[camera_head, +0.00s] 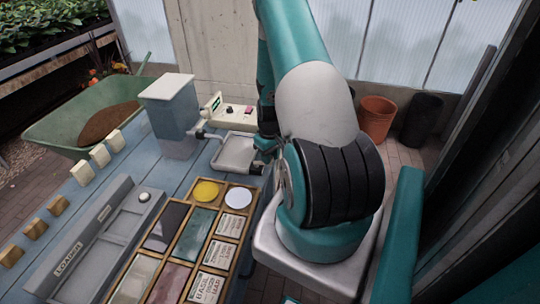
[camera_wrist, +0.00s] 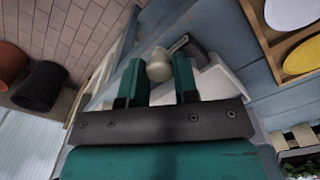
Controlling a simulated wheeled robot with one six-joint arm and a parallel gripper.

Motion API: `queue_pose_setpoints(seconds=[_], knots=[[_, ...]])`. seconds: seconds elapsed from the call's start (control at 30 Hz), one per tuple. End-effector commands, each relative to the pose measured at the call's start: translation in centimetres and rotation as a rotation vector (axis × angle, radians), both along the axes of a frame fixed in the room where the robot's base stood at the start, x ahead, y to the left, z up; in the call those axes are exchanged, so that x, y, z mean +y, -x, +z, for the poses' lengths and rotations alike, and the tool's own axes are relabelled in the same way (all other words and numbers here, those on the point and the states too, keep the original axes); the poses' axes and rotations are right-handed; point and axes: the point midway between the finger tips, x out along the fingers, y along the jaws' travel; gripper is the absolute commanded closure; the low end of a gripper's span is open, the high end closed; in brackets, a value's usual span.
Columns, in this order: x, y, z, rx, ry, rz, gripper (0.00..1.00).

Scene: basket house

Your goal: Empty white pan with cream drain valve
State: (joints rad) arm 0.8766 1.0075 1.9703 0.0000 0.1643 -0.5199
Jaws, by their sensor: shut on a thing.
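The white pan (camera_head: 237,153) sits at the back edge of the blue table, beneath a spout from a grey box-shaped tank. In the wrist view, part of the white pan (camera_wrist: 216,82) shows behind my fingers. My gripper (camera_wrist: 158,78) has its teal fingers on either side of the rounded cream drain valve (camera_wrist: 159,64) and is shut on it. In the head view my gripper (camera_head: 262,158) is at the pan's right side, mostly hidden by my arm. The pan's contents cannot be made out.
The grey tank (camera_head: 170,120) with a white lid stands left of the pan. A control box (camera_head: 236,115) is behind. A wooden tray (camera_head: 205,232) with colored discs and labelled tiles lies in front.

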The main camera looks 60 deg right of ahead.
Motion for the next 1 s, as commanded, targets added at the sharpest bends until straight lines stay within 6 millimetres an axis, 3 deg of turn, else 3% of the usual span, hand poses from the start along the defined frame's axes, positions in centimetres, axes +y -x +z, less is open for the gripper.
queue_pose_setpoints(seconds=[0.2, 0.47, 0.5, 0.6, 1.0], knots=[[0.69, 0.20, -0.02, -0.002, 0.001, -0.153, 0.96], [0.77, 0.23, 0.04, 0.000, -0.001, -0.163, 0.96], [0.78, 0.22, 0.04, 0.000, -0.001, -0.163, 0.70], [0.77, 0.23, 0.04, 0.000, -0.001, -0.163, 0.47], [0.66, 0.19, 0.73, -0.001, 0.002, -0.162, 0.46]])
